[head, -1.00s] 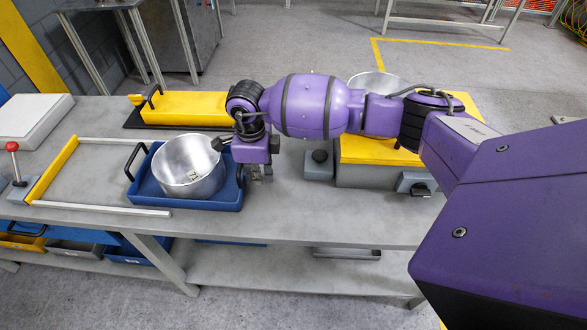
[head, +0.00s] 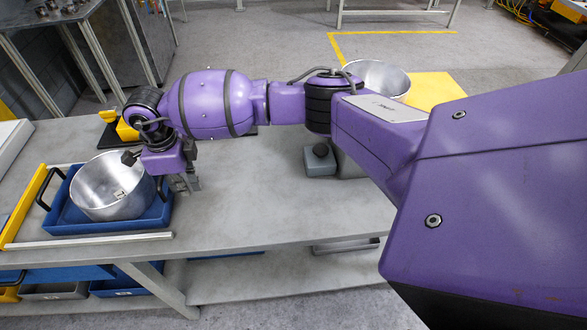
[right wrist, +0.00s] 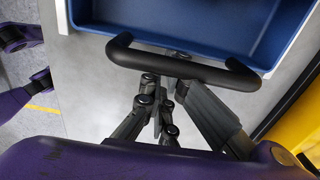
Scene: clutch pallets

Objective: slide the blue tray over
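The blue tray (head: 120,222) lies on the grey workbench at the left, between two pale rails. A silver pot (head: 113,187) stands in it. The tray has a black handle at each end, and its near-end handle (right wrist: 190,68) crosses the right wrist view. My right gripper (head: 190,181) points down at the tray's right end. In the right wrist view its fingers (right wrist: 165,95) come together and pass beneath the handle bar, which partly hides the tips. They look shut, with nothing seen between them; contact with the tray is hidden. My left gripper is not in view.
A yellow bar (head: 25,214) closes the rails' left end, close to the tray. The near rail (head: 90,240) runs along its front. The bench between is clear.

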